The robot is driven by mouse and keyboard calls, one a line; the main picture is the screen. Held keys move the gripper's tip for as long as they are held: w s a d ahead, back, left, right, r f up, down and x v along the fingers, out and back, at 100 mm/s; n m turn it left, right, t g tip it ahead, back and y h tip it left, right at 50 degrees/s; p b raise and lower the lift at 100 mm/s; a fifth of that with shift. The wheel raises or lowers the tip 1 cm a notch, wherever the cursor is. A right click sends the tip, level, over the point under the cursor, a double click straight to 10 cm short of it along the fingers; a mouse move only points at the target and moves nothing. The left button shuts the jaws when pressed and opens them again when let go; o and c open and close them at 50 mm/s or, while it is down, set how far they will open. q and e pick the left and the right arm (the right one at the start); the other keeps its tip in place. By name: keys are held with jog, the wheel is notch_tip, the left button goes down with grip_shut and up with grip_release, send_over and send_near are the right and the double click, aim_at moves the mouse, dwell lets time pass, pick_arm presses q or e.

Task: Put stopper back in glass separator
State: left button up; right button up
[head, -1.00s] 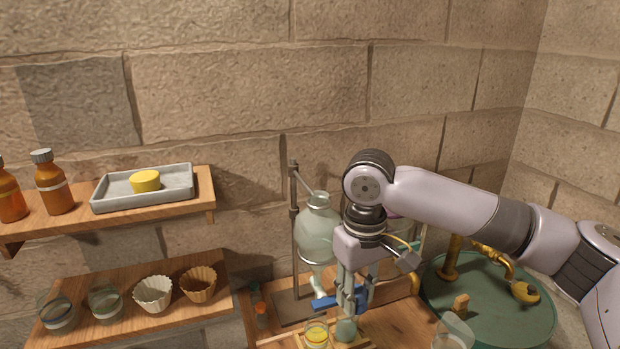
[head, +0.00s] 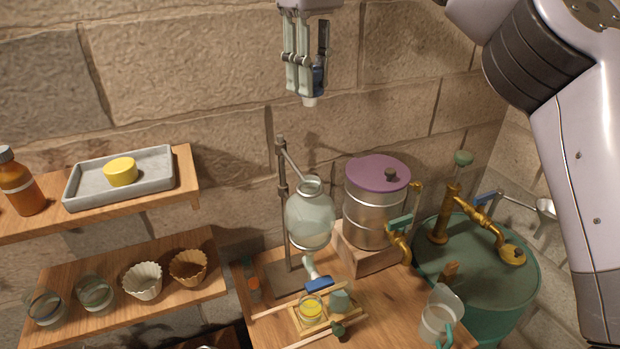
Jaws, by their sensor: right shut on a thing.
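The glass separator (head: 310,222) is a rounded clear vessel on a metal stand (head: 283,200). Its neck at the top looks open, and a blue tap handle (head: 319,285) shows at its lower end. My right gripper (head: 308,92) is high above the separator, in front of the stone wall. It is shut on a small pale piece, which looks like the stopper (head: 309,101). Only the lower tip of this piece shows below the fingers; the rest is hidden. It is well apart from the separator's neck. My left gripper is not in view.
A metal still with a purple lid (head: 365,170) stands right of the separator. A green drum (head: 470,265) with brass taps is farther right. A yellow jar (head: 311,308) and a glass jug (head: 438,318) stand on the bench. Shelves are at left; space above the separator is clear.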

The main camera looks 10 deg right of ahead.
notch_tip(320, 180, down, 16)
jog(key=shift+w+r+b, duration=0.15)
jog(key=shift+b, duration=1.1)
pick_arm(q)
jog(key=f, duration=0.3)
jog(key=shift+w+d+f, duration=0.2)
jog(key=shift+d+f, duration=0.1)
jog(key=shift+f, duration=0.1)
pick_arm(e)
jog(key=shift+f, duration=0.45)
jog(key=o, duration=1)
jog(key=shift+o, duration=0.2)
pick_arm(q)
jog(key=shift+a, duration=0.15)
